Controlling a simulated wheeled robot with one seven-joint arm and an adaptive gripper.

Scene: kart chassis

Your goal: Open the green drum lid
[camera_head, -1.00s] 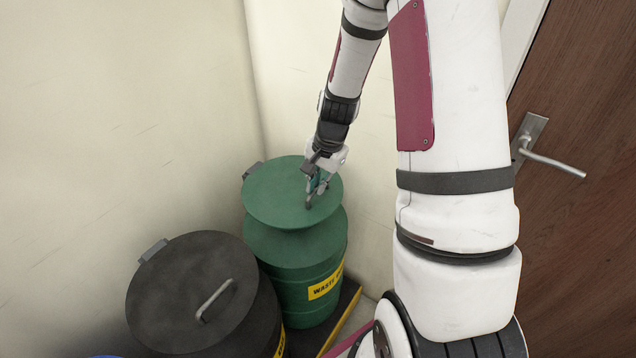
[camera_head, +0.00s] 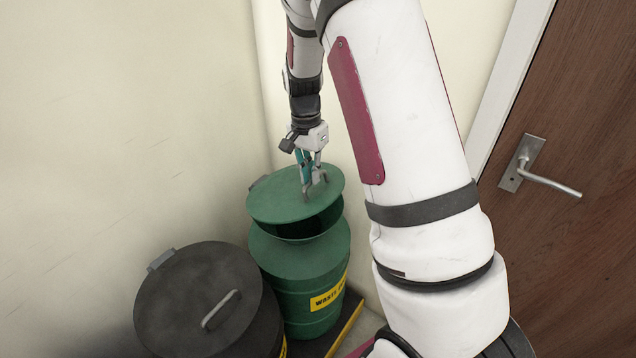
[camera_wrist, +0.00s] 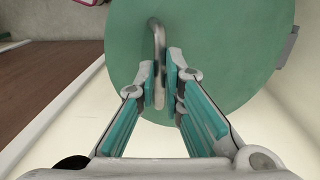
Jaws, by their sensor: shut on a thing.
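The green drum (camera_head: 300,262) stands in the corner with a yellow waste label on its side. Its round green lid (camera_head: 272,203) is tilted up, with a dark gap between its front edge and the drum. A grey hinge block shows at the lid's back left edge. My gripper (camera_head: 314,186) is above the lid and shut on its grey handle (camera_wrist: 158,45). In the wrist view the handle runs between the two fingers (camera_wrist: 166,88), and the green lid (camera_wrist: 225,60) fills the background. The drum's inside is dark and cannot be made out.
A black drum (camera_head: 185,295) with a shut lid and a grey handle stands close at the front left. A yellow-edged platform (camera_head: 347,322) lies under the drums. Pale walls meet behind the green drum. A brown door (camera_head: 570,120) with a lever handle (camera_head: 545,180) is at the right.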

